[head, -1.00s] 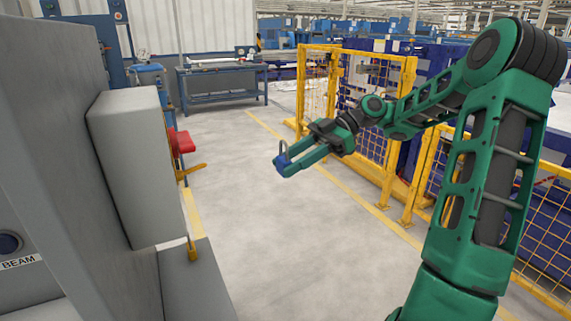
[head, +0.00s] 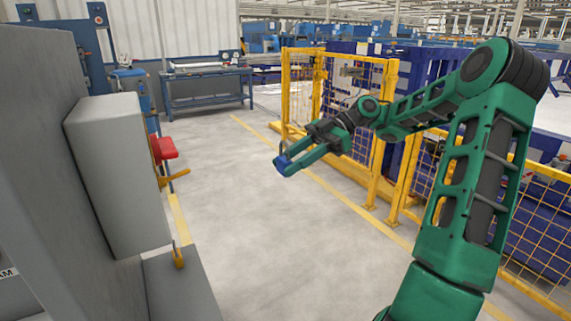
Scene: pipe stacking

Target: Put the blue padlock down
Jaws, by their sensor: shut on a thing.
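The blue padlock (head: 282,162) is small, with a grey shackle pointing up. It sits between the fingertips of my gripper (head: 288,164), which is shut on it. My green arm reaches in from the right and holds the padlock in the air over the open grey floor. It is well clear of the grey cabinet on the left. The fingers hide part of the padlock's body.
A grey box (head: 120,180) on the cabinet has a red part (head: 163,148) and a yellow handle (head: 178,176) on its far side. A brass-coloured padlock (head: 178,257) hangs below. Yellow fencing (head: 385,140) stands right. A blue workbench (head: 208,88) stands behind.

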